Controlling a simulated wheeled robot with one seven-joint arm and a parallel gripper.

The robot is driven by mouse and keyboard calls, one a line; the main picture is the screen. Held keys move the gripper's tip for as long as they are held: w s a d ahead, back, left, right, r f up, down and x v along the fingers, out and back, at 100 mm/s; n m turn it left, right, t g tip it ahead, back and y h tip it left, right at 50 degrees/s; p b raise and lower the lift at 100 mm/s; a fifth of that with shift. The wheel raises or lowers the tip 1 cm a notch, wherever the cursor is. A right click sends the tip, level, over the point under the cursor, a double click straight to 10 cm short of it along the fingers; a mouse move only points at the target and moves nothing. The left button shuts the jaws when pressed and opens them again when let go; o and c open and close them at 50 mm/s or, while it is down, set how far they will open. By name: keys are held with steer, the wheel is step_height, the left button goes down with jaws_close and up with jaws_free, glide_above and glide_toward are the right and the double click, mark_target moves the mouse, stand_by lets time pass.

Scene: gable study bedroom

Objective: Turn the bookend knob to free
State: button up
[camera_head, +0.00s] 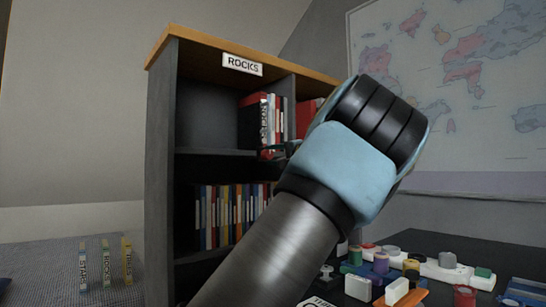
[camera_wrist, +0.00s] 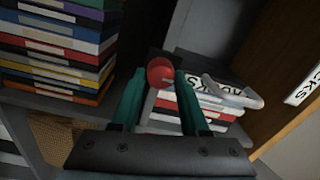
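The red round bookend knob (camera_wrist: 160,73) shows in the wrist view, at the far end of my gripper (camera_wrist: 161,80). Its two green fingers stand on either side of the knob, very close to it. I cannot tell whether they touch it. A dark bookend part shows behind the knob, beside a short row of books (camera_wrist: 190,112). In the head view my gripper (camera_head: 278,152) reaches into the upper left compartment of the bookcase, in front of the books (camera_head: 275,118). My arm hides much of it there.
The bookcase (camera_head: 160,150) has a wooden top and a "ROCKS" sign (camera_head: 242,64). A grey curved bar (camera_wrist: 235,92) lies close right of the knob. Lower-shelf books (camera_head: 228,212) stand below. Small parts (camera_head: 390,262) cover the dark desk at right.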

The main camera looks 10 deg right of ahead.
steer(key=o, duration=0.4)
steer(key=v, duration=1)
steer(key=shift+s+d, duration=0.15)
steer(key=shift+s, duration=0.25)
steer(key=shift+f, duration=0.1)
